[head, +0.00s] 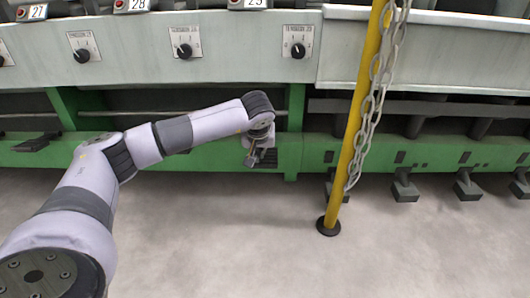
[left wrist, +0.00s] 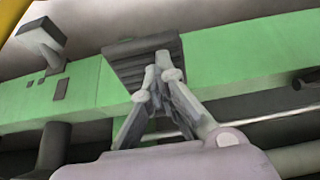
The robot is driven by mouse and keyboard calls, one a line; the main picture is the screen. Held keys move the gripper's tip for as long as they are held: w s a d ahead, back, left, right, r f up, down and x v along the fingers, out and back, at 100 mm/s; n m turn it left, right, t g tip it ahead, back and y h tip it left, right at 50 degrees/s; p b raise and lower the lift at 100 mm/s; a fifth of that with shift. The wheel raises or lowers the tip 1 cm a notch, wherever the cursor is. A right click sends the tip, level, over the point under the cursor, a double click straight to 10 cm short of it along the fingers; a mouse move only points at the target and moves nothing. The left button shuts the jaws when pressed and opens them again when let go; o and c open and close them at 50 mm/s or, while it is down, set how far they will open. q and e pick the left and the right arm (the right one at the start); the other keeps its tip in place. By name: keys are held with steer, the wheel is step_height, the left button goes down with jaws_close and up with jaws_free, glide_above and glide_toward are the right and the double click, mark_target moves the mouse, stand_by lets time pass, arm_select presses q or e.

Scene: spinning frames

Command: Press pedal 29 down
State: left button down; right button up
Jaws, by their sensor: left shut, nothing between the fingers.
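A dark ribbed pedal (left wrist: 128,62) sticks out from the green beam in the left wrist view, where it looks wide and flat. In the head view this pedal (head: 268,162) is mostly hidden behind my left gripper (head: 257,157). A number sign (head: 256,4) at the top edge, roughly above it, seems to read 29 but is small and partly cut off. My left gripper (left wrist: 157,68) is shut and empty, with its fingertips over the pedal face in the left wrist view. I cannot tell whether they touch it. My right gripper is not in view.
A yellow post (head: 356,115) with a hanging chain (head: 372,100) stands right of the gripper. Several other pedals (head: 405,187) line the green beam (head: 425,152) to the right; another pedal (head: 37,143) is at far left. The grey floor (head: 220,235) in front is clear.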

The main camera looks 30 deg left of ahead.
arm_select(q)
steer(key=s+d+r+p, duration=0.3)
steer(key=s+p, duration=0.1)
steer(key=s, duration=0.2)
steer(key=shift+d+r, duration=0.15)
steer(key=shift+d, duration=0.15)
stand_by(0.5)
